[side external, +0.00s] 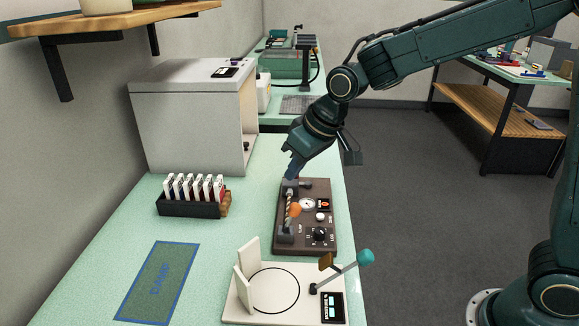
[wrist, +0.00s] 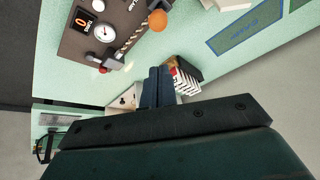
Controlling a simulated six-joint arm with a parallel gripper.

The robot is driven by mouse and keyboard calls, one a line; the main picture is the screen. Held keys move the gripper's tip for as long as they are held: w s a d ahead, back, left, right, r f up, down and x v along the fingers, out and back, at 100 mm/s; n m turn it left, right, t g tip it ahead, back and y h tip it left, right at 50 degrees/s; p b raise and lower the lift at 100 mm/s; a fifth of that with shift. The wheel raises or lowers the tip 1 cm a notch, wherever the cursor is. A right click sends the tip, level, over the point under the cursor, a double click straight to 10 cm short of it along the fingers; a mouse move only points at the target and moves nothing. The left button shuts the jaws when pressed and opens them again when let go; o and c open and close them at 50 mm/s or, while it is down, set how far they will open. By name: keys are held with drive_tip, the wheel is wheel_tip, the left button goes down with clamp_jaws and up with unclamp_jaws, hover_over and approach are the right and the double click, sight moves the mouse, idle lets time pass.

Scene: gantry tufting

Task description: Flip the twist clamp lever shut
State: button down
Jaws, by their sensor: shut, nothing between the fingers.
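The twist device is a brown panel (side external: 318,192) on the mint bench, also at the top left of the wrist view (wrist: 75,45). It carries a gauge, a black dial, two dark grey blocks and a striped twisted cord between them. An orange ball (side external: 295,210), large in the wrist view (wrist: 157,21), sits beside the cord; it looks like a lever's knob, but its arm is not clear. My gripper (side external: 291,172) is shut and empty, just above the panel's far end near the far block (side external: 290,186). Its fingers (wrist: 157,73) point past the panel's edge in the wrist view.
A white press with a teal-knobbed lever (side external: 365,257) stands in front of the panel. A black rack of white cards (side external: 188,208) and a large white box (side external: 190,120) stand to the left. A blue-edged green mat (side external: 160,280) lies front left.

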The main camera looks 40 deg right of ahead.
drive_tip(key=shift+s+d+r, duration=0.5)
drive_tip(key=shift+s+r, duration=0.2)
drive_tip(key=shift+s, duration=0.05)
drive_tip(key=s+d+r, duration=0.1)
drive_tip(key=s+d, duration=0.2)
drive_tip(key=s, duration=0.5)
drive_tip(key=s+d+r+m+h, duration=0.1)
drive_tip(key=s+d+r, duration=0.1)
drive_tip(key=s, duration=0.6)
drive_tip(key=s+d+r+m, duration=0.1)
drive_tip(key=s+d, duration=0.3)
drive_tip(key=s, duration=0.5)
drive_tip(key=shift+d+r+t+h, duration=0.35)
drive_tip(key=shift+r+t+h, duration=0.05)
drive_tip(key=shift+r, duration=0.1)
